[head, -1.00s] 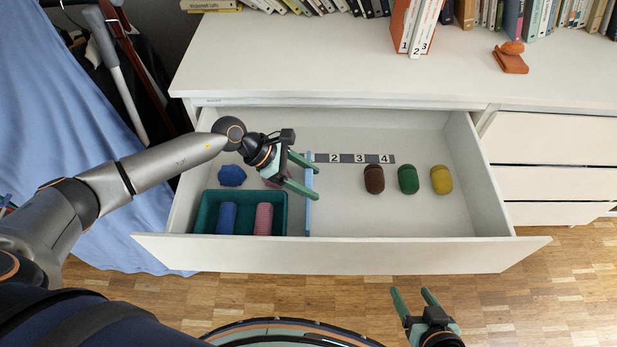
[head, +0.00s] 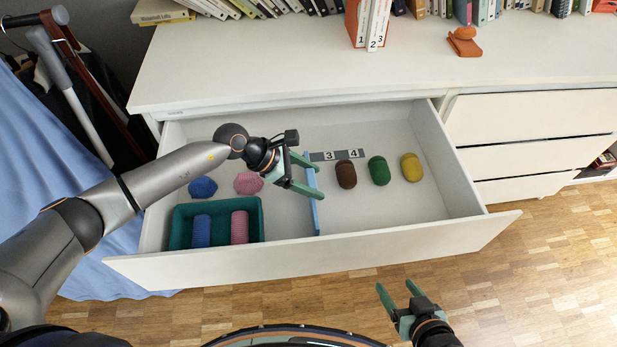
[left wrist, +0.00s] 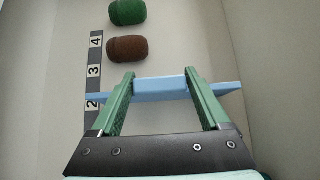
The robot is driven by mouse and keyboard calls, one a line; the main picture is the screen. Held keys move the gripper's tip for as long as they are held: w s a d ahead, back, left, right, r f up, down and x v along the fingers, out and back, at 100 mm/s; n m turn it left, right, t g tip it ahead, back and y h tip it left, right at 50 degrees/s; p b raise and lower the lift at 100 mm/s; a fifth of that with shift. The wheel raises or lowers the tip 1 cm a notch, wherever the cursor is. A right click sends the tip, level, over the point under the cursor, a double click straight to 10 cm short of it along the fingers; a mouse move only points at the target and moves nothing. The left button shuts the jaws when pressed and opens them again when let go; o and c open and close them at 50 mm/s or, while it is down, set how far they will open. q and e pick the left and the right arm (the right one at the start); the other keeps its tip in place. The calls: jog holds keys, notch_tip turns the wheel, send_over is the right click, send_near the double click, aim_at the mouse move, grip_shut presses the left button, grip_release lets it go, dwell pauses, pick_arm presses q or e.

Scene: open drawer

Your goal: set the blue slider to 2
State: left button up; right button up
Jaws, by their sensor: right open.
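The blue slider (head: 313,215) is a thin light-blue divider standing across the open drawer. It crosses the numbered strip (head: 340,155) next to the 2; the left wrist view shows its end (left wrist: 95,99) at the 2, slightly to the 3 side. My left gripper (head: 318,180) reaches in from the left. The 1 is hidden behind the gripper in the head view. My right gripper (head: 397,287) is open and empty in front of the drawer.
Brown (head: 346,174), green (head: 379,170) and yellow (head: 411,167) rounded pieces lie right of the slider. Left of it are a blue lump (head: 203,187), a pink lump (head: 248,183) and a teal tray (head: 256,212) holding blue and pink pieces. The drawer front (head: 330,256) is a low wall.

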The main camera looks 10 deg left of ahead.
pick_arm(q)
jog(key=shift+o, duration=1.4)
jog(key=shift+a+r, duration=0.25)
jog(key=p+v, duration=0.1)
jog(key=v, duration=1)
jog(key=shift+s+a+r+p, duration=0.2)
jog(key=shift+a+r+p, duration=0.05)
jog(key=shift+a+p, duration=0.05)
